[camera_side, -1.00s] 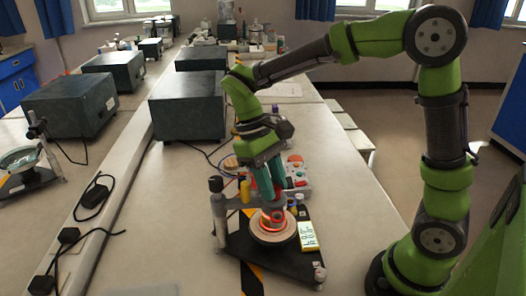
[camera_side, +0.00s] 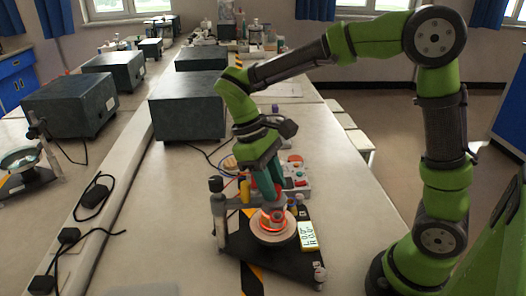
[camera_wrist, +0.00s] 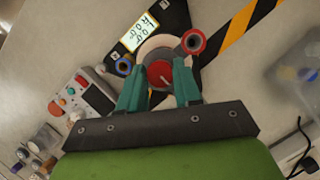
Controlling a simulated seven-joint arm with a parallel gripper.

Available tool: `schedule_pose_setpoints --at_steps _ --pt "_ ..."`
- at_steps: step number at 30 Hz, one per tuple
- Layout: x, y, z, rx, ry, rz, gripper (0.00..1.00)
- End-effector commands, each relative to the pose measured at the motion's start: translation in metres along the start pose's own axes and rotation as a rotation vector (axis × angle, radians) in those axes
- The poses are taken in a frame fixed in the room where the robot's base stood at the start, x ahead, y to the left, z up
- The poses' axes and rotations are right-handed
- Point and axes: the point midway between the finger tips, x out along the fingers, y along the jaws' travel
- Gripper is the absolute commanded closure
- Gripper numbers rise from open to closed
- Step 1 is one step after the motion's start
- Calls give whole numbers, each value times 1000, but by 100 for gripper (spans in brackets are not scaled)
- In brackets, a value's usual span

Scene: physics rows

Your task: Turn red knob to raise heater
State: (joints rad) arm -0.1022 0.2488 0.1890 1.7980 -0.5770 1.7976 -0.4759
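The red knob (camera_wrist: 160,74) shows in the wrist view as a red disc with a grey mark, in front of a round cream plate (camera_wrist: 152,48). My gripper (camera_wrist: 157,66) has its teal fingers apart, one on each side of the knob. Whether they touch it I cannot tell. In the side view my gripper (camera_side: 272,202) points down at the heater, where a ring (camera_side: 272,222) glows orange-red above the pale round plate (camera_side: 264,236). The fingers hide part of the heater there. A display (camera_side: 307,235) with dark characters sits beside the plate on the black base (camera_side: 265,258).
A metal post (camera_side: 219,222) with a black top stands left of the heater. A red ring-ended part (camera_wrist: 193,42) is close to the right finger. A box with red buttons (camera_side: 297,175) lies behind. A dark instrument box (camera_side: 188,105) stands farther back. The bench front is mostly clear.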

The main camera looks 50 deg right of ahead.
Motion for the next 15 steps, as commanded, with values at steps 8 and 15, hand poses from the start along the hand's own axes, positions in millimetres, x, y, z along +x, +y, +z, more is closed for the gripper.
schedule_pose_setpoints --at_steps 8,15 --pt "0 0 0 1 0 0 43" --pt "-5 0 0 1 0 0 43"
